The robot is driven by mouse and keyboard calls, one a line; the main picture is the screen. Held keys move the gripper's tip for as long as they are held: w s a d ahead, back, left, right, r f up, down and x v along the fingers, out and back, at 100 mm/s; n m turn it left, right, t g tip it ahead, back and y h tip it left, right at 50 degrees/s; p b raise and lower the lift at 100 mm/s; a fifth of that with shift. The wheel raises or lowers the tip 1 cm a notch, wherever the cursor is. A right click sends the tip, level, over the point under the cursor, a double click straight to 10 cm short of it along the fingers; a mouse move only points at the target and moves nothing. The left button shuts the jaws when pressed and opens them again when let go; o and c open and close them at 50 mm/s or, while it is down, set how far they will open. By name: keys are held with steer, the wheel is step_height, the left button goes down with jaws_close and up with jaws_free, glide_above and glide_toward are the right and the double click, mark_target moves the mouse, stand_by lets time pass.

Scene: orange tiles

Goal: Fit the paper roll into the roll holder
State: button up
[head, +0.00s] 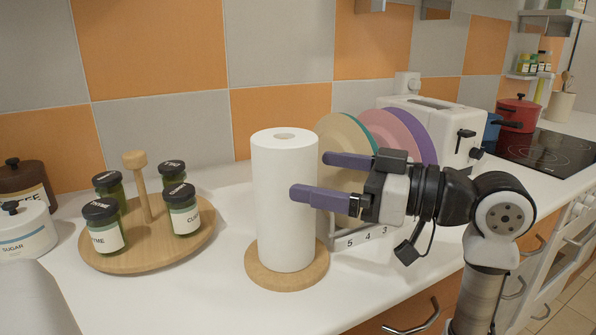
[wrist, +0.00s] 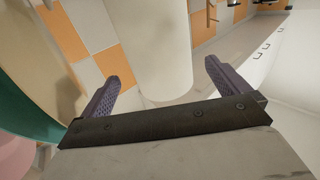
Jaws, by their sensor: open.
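The white paper roll (head: 284,210) stands upright on a round wooden base (head: 262,278), which looks like the roll holder. Its open core shows at the top, and I cannot make out a post inside it. My gripper (head: 308,175) is open, at the upper right side of the roll, with its purple fingers pointing left. The nearer finger overlaps the roll's right edge in the head view. In the wrist view the roll (wrist: 150,45) lies ahead between the two spread fingers, and I see no clear contact.
Plates in a rack (head: 385,130) stand close behind my gripper, with a white toaster (head: 440,125) beyond. A wooden spice carousel (head: 150,255) with green-filled jars is left of the roll. The tiled wall is behind. The counter in front of the base is clear but narrow.

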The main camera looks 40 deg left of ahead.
steer(key=v, duration=0.8)
steer(key=shift+d, duration=0.15)
